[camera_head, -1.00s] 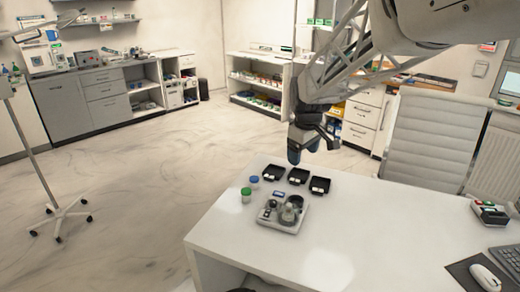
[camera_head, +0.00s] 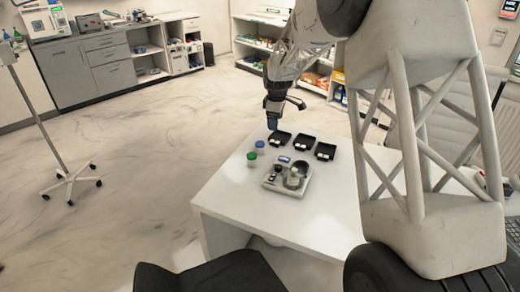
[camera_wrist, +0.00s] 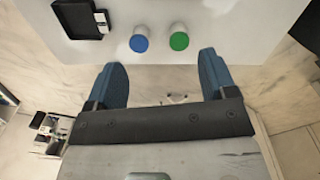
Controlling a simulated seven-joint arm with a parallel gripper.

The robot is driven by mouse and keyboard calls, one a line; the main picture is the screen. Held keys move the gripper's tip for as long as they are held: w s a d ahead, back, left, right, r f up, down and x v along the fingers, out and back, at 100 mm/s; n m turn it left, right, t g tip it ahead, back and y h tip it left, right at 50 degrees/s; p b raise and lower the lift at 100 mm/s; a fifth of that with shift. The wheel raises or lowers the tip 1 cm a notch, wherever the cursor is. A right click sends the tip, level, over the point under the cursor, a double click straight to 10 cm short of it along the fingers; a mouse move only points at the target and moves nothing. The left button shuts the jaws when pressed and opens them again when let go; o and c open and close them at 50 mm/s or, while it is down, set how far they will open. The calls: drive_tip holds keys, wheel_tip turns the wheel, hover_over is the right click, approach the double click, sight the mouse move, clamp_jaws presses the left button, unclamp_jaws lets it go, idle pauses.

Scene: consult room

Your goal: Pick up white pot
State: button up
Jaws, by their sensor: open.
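On the white table (camera_head: 240,200) stand two small pale pots with coloured lids near the far left edge. The blue-lidded pot (camera_head: 260,146) is behind the green-lidded pot (camera_head: 252,158). In the wrist view the blue lid (camera_wrist: 139,43) and green lid (camera_wrist: 179,41) lie side by side beyond my fingertips. A pale grey-white pot (camera_head: 293,182) sits on a light tray (camera_head: 271,187) to their right; I cannot tell which is the white pot. My gripper (camera_wrist: 161,68) is open and empty. In the head view my gripper (camera_head: 272,122) hangs near the table's far edge, apart from the pots.
Several black bins stand along the table's far edge; the left one (camera_head: 279,140) is close to my gripper. One black bin (camera_wrist: 80,18) shows in the wrist view. The table's front left is clear. A chair (camera_head: 215,275) stands at the near side.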

sight(260, 143)
drive_tip(key=w+a+f+n, duration=0.1)
drive_tip(key=w+a+f, duration=0.1)
drive_tip(key=w+f, duration=0.1)
drive_tip(key=w+a+f+n, duration=0.1)
drive_tip(key=w+a+f, duration=0.1)
drive_tip(key=f, duration=0.3)
drive_tip(key=w+a+f+n, duration=0.1)
drive_tip(key=w+a+f, duration=0.1)
drive_tip(key=w+f, duration=0.2)
drive_tip(key=shift+w+a+f+n, duration=0.1)
drive_tip(key=shift+a+f+n, duration=0.1)
drive_tip(key=shift+n, duration=0.1)
drive_tip(key=shift+f, duration=0.1)
drive_tip(key=shift+f, duration=1.2)
drive_tip(key=shift+f, duration=0.15)
drive_tip(key=shift+f, duration=2.45)
